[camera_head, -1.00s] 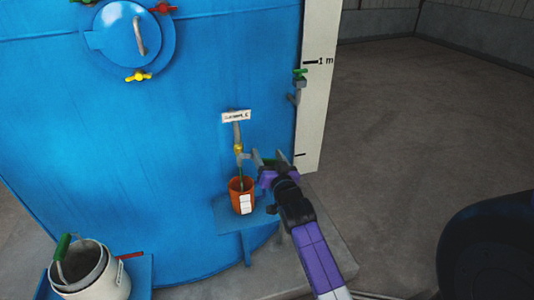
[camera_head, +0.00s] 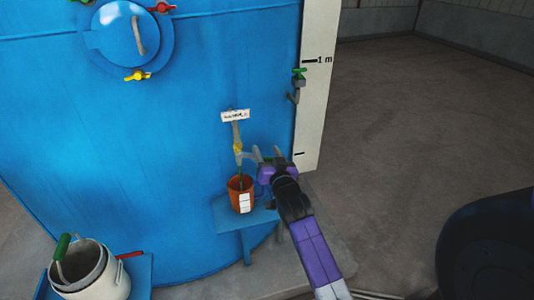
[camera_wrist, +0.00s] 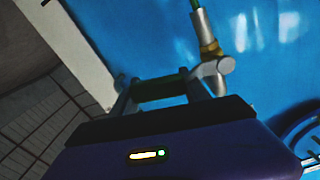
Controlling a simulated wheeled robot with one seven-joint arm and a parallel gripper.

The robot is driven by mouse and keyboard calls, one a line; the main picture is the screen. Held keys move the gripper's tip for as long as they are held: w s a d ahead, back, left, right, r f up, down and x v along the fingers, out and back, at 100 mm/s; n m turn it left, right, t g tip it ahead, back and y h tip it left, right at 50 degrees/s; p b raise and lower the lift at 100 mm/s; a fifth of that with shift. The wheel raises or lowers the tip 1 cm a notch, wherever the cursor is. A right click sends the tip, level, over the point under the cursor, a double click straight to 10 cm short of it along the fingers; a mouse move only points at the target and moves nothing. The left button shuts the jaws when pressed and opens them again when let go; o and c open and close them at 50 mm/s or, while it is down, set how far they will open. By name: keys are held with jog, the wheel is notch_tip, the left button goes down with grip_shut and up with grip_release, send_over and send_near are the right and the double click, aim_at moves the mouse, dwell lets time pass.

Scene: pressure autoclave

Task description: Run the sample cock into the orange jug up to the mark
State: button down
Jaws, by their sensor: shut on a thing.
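The orange jug (camera_head: 234,196) stands upright on a blue bracket shelf under the sample cock (camera_head: 238,150), with a white marked strip on its front. The grey cock has a yellow collar, and a thin green stream (camera_head: 240,178) runs from its spout into the jug. The level inside is too small to tell. My gripper (camera_head: 267,154) is just right of the cock, shut on its green lever. In the wrist view, the lever (camera_wrist: 160,88) lies between the fingers, and the cock's body (camera_wrist: 212,66) and spout show beside them.
A white bucket (camera_head: 118,285) with a green-handled item stands on a ledge at lower left. The blue shelf (camera_head: 226,217) projects from the blue tank (camera_head: 130,150). A second green-levered cock (camera_head: 299,78) sits by the white gauge board (camera_head: 317,110).

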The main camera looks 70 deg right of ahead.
jog(key=shift+r+n+p, duration=0.6)
jog(key=shift+r+n, duration=0.5)
jog(key=shift+n, duration=0.4)
jog(key=c, duration=0.8)
grip_release()
jog(key=shift+a, duration=0.1)
jog(key=b+v, duration=0.1)
jog(key=v, duration=0.6)
jog(key=shift+s+a+b, duration=0.2)
jog(key=shift+s+b, duration=0.1)
jog(key=shift+b, duration=0.05)
